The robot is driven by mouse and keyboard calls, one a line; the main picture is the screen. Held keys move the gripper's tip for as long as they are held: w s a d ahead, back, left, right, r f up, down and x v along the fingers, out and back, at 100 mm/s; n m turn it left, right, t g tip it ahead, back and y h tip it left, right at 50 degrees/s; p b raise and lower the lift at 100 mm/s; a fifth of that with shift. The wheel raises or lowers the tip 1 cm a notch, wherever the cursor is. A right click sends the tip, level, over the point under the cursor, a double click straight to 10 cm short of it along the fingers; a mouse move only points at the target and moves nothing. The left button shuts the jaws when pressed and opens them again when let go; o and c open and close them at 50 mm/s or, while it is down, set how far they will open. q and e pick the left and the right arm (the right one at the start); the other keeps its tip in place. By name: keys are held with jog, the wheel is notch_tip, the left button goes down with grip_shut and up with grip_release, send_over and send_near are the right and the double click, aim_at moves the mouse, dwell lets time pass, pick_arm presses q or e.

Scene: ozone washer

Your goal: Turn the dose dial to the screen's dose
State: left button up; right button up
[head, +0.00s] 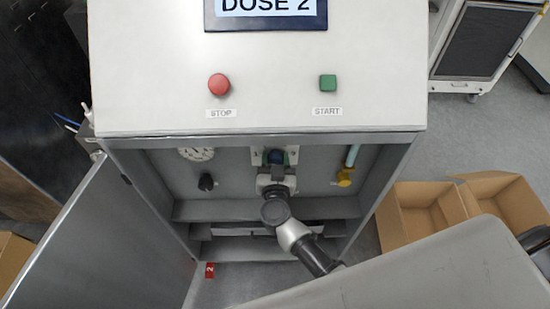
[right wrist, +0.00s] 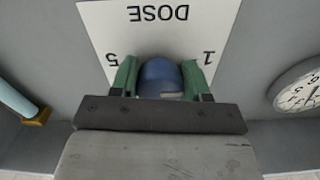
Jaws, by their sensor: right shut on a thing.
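The screen (head: 266,10) at the top of the machine reads "DOSE 2". The dose dial (right wrist: 160,78) is a blue knob on a white plate (right wrist: 160,30). The plate appears upside down in the right wrist view, with "DOSE", "5" and "1" legible; other marks are hidden by the gripper. My right gripper (right wrist: 161,80) is shut on the dial, with a green finger on each side of it. In the head view, the dial (head: 277,157) is partly covered by my right gripper (head: 277,172). The dial's pointer cannot be made out. My left gripper is not in view.
A red STOP button (head: 219,85) and green START button (head: 328,82) sit above the open bay. The open door (head: 105,235) stands left. Cardboard boxes (head: 420,215) lie right.

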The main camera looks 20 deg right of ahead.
jog(key=shift+m, duration=0.8)
jog(key=m+p, duration=0.1)
jog(key=m, duration=0.1)
jog(key=shift+m, duration=0.3)
jog(key=m, duration=0.4)
jog(key=shift+a, duration=0.1)
jog(key=o, duration=0.9)
jog(key=shift+o, duration=0.2)
